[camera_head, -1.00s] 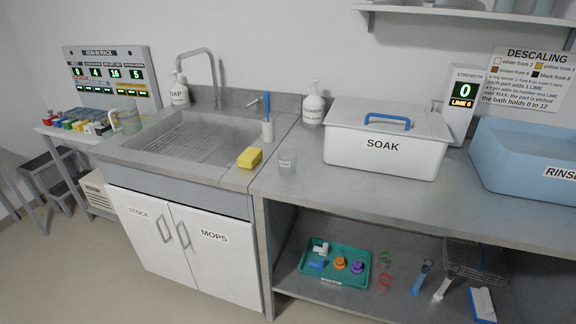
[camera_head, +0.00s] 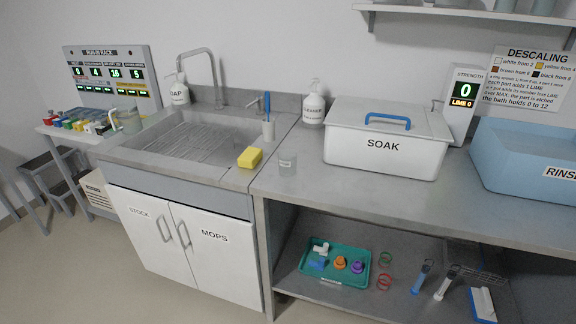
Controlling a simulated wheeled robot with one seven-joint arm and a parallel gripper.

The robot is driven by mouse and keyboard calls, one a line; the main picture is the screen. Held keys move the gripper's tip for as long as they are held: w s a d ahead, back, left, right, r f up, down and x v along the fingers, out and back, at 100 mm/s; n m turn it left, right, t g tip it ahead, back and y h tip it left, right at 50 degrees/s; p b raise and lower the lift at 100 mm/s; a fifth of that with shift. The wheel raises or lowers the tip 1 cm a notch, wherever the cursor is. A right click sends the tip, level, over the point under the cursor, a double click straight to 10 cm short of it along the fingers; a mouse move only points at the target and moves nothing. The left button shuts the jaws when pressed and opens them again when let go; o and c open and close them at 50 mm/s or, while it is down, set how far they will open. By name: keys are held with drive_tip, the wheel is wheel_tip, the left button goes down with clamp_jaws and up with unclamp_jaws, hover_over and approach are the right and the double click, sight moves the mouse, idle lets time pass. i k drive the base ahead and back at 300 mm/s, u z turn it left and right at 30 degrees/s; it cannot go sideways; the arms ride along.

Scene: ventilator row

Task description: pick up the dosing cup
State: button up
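The likely dosing cup (camera_head: 287,161) is a small, clear grey cup. It stands upright on the steel counter (camera_head: 350,193), right of the yellow sponge (camera_head: 250,157) and left of the white SOAK box (camera_head: 383,150). Nothing touches it. Its contents are too small to tell. My gripper is not in view.
A sink (camera_head: 185,135) lies to the left, with a cleaner bottle (camera_head: 313,105) behind the cup. A blue RINSE basin (camera_head: 530,160) is at the right. A teal tray (camera_head: 318,283) with small parts sits on the lower shelf. The counter front is clear.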

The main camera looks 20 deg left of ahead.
sight(288, 163)
drive_tip(key=z, duration=2.55)
drive_tip(key=k, duration=0.8)
drive_tip(key=u, duration=2.55)
drive_tip(key=i, duration=0.2)
drive_tip(key=u, duration=0.15)
